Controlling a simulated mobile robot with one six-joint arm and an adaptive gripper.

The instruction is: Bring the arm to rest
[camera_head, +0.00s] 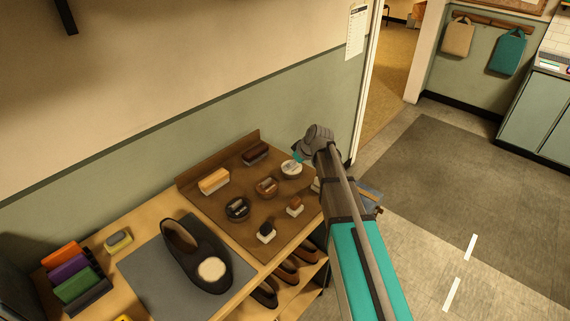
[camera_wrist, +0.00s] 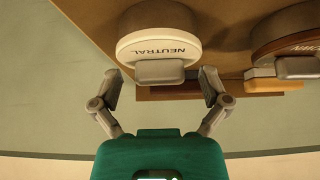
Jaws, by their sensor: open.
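My arm (camera_head: 345,205) reaches up from the bottom of the head view over the right end of the bench. My gripper (camera_wrist: 159,92) shows in the wrist view with its two fingers spread apart and nothing held between them. A round cream tin marked NEUTRAL (camera_wrist: 158,35) is just beyond the fingertips, its tab between them in the picture. I cannot tell whether the fingers touch it. In the head view the white-topped tin (camera_head: 291,168) sits on the brown board beside the gripper, which is partly hidden by my arm.
The brown board (camera_head: 222,165) also holds several tins and brushes. A dark shoe with a pale toe patch (camera_head: 212,270) lies on a grey mat (camera_head: 150,285). Coloured boxes (camera_head: 70,265) stand at the left. Shoes sit on a shelf below. Open floor (camera_head: 450,190) lies right of the bench.

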